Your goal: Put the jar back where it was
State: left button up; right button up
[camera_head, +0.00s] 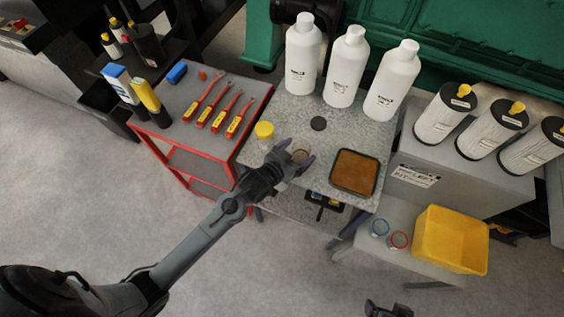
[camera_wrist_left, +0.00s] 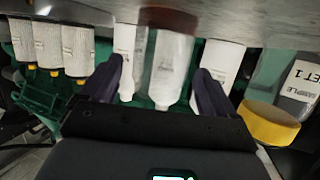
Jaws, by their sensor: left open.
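A small clear jar (camera_head: 301,156) with brown at its bottom stands on the speckled grey table (camera_head: 262,152), between the spread fingers of my left gripper (camera_head: 293,160). In the left wrist view, which shows the scene upside down, the jar (camera_wrist_left: 168,60) is between the two dark fingers (camera_wrist_left: 155,85); I cannot tell whether they touch it.
A dark round disc (camera_head: 318,123) and a brown-filled tray (camera_head: 354,172) lie on the table. Several white bottles (camera_head: 345,68) stand behind.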

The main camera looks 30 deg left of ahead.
pick_arm(q)
jog(key=s+a+g+y, duration=0.1)
jog(key=s+g, duration=0.4)
jog(key=s, duration=0.9)
jog(key=s+a+r+g+y+p, duration=0.1)
jog(key=s+a+g, duration=0.2)
jog(key=s, duration=1.1)
jog(key=g, duration=0.2)
jog(key=shift+s+a+n+g+y, duration=0.15)
jog(key=shift+s+n+g+y, duration=0.15)
jog(key=shift+s+y, duration=0.1)
jog(key=shift+w+r, duration=0.1)
notch_tip(320, 180, up, 30)
jog(key=p, duration=3)
notch_tip(320, 180, down, 44)
jog(key=b, duration=4.3)
jog(key=shift+b, duration=0.35)
